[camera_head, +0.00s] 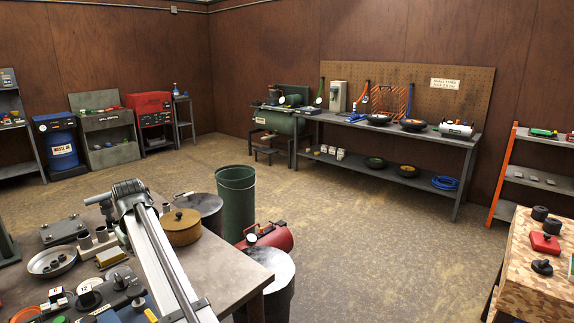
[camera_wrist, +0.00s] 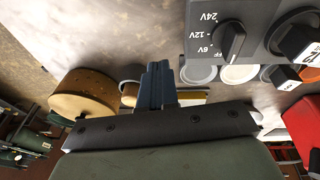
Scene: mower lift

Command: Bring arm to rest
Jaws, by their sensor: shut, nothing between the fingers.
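My gripper (camera_wrist: 158,82) shows in the wrist view as two blue-grey fingers pressed together, with nothing between them. Its dark mounting plate and green housing fill the lower part of that view. The fingers are in front of a tan round pot (camera_wrist: 84,92) at left and a dark grey control box (camera_wrist: 262,28) with a voltage selector knob at upper right. I cannot make out the fingers in the head view.
A workbench (camera_head: 228,262) at lower left carries the tan round pot (camera_head: 181,228), a metal dish (camera_head: 52,262) and several small parts. A green bin (camera_head: 236,198) and a red tank (camera_head: 268,238) stand beyond it. The floor (camera_head: 370,250) in the middle is clear.

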